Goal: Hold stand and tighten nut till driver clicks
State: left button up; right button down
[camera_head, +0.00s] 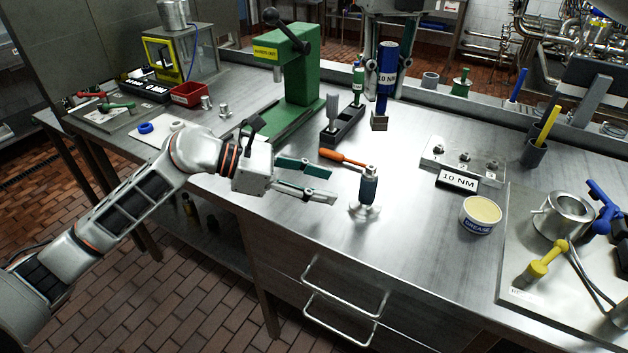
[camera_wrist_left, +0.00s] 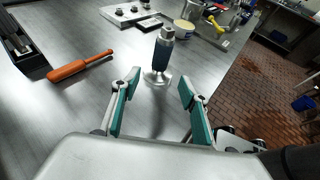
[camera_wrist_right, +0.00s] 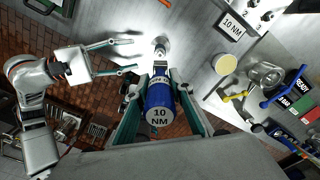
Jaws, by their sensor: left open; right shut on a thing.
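The stand (camera_head: 369,190) is an upright post with a dark blue sleeve on a round metal foot, and a metal nut (camera_head: 370,170) sits at its top. My left gripper (camera_head: 332,186) is open and empty, just left of the stand. In the left wrist view the stand (camera_wrist_left: 162,58) rises ahead of and between the open fingers (camera_wrist_left: 160,88), apart from both. My right gripper (camera_head: 388,40) is shut on the blue 10 NM driver (camera_head: 386,80). The driver is upright, socket down, above and behind the stand, clear of it. The driver also shows in the right wrist view (camera_wrist_right: 160,100).
An orange-handled tool (camera_head: 343,157) lies behind the left gripper. A green press (camera_head: 290,70) and dark rack (camera_head: 345,128) are behind. The bench front is clear.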

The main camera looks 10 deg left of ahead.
aim_at(366, 194)
pick_arm(q)
jog(key=x, duration=1)
jog(key=shift+w+d+f, duration=0.1)
jog(key=shift+w+d, duration=0.05)
jog(key=shift+d, duration=0.2)
grip_shut()
pick_arm(e)
jog(key=n, duration=0.1)
jog(key=f+n, duration=0.1)
jog(key=n, duration=0.2)
jog(key=shift+f, duration=0.3)
jog(key=n, duration=0.1)
jog(key=f+n, duration=0.1)
jog(key=n, duration=0.3)
jog(key=shift+f, duration=0.4)
